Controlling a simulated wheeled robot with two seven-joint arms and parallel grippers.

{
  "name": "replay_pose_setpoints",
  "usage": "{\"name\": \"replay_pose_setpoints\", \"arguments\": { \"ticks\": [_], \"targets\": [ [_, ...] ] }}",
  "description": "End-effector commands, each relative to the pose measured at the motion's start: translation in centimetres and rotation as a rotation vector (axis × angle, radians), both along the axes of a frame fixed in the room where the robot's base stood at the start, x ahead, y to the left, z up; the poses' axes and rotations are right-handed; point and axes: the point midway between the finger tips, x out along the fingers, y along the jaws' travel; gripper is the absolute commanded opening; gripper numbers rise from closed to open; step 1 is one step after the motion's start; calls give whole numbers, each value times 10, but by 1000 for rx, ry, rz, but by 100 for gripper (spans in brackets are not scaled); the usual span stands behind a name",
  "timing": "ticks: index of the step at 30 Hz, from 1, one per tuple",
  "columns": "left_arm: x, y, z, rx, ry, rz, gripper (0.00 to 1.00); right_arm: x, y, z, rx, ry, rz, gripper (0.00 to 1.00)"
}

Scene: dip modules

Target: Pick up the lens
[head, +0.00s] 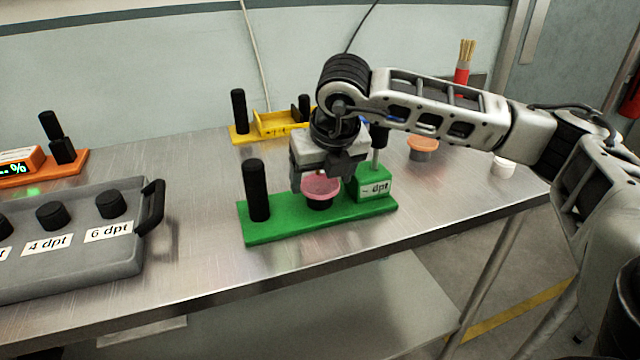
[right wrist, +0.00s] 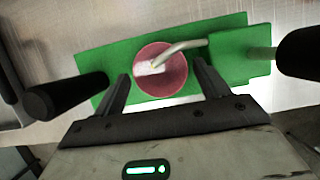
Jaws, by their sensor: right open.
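The lens (head: 321,187) is a pink round disc on a short black holder on the green module (head: 290,227). In the right wrist view the lens (right wrist: 160,70) shows from above, with a pale bent rod reaching over it. My right gripper (head: 325,178) is above and behind the lens in the head view. In the right wrist view its two open fingers (right wrist: 163,88) stand on either side of the lens's near edge, apart from each other. I cannot tell whether they touch it. My left gripper is not in view.
The green module has a black post (head: 256,190) at left and a raised block labelled dpt (head: 375,185) at right. A grey case (head: 75,240), an orange module (head: 45,175) and a yellow module (head: 270,125) share the metal table (head: 200,200). An orange-topped piece (head: 423,144) stands behind right.

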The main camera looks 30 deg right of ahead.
Motion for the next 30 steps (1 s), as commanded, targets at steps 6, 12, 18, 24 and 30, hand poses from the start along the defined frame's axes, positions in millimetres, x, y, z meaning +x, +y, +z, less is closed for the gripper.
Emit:
{"name": "replay_pose_setpoints", "arguments": {
  "ticks": [6, 12, 18, 24, 30],
  "targets": [
    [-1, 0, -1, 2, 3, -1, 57, 0, 0, 0, 0, 0, 0, 41],
    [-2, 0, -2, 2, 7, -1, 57, 0, 0, 1, 0, 0, 0, 37],
    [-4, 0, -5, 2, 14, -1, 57, 0, 0, 4, 0, -2, 0, 37],
    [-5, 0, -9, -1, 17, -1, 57, 1, 1, 25, 1, -4, 0, 37],
    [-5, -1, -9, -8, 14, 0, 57, -27, 7, 65, 0, -7, 4, 37]
  ]
}}
